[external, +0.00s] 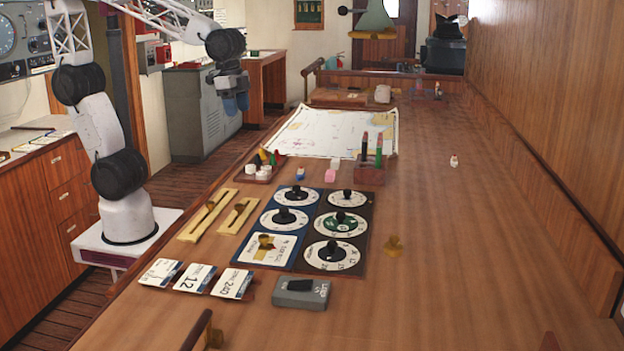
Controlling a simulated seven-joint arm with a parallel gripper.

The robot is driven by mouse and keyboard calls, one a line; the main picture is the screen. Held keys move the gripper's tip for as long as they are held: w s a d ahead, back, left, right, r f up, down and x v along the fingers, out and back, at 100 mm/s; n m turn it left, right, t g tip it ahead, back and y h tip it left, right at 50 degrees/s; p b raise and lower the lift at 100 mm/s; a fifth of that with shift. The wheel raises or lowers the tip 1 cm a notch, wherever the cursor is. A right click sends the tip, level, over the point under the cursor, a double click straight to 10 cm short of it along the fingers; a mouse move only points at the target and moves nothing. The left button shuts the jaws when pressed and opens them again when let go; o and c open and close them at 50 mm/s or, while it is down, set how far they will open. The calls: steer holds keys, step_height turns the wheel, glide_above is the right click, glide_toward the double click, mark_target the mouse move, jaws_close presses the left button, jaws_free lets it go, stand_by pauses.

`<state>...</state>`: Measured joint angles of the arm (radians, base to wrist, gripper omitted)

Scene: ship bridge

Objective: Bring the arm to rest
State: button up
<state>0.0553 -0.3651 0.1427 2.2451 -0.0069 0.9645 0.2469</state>
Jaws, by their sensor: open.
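My arm rises from its white base at the left edge of the long wooden table (480,240). It bends up and over, and my gripper (236,103) hangs at the upper left, pointing down. The gripper is open, with nothing seen between its fingers. It is well above and apart from the things on the table; its fingertips are small in the picture.
A dial panel (308,238), number cards (195,278) and a grey switch box (301,292) lie near my base. Brass slide plates (209,213), a pen holder (370,172) and a chart (330,133) lie farther back. The table's right side is mostly clear.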

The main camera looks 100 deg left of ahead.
steer(key=s+a+f+n, duration=0.1)
steer(key=s+f, duration=0.1)
steer(key=s, duration=0.6)
steer(key=s+a+f+n, duration=0.1)
steer(key=s+n, duration=0.1)
steer(key=s, duration=0.6)
steer(key=shift+s+a+f+t, duration=0.15)
steer(key=shift+s+f+t, duration=0.2)
steer(key=shift+t, duration=0.05)
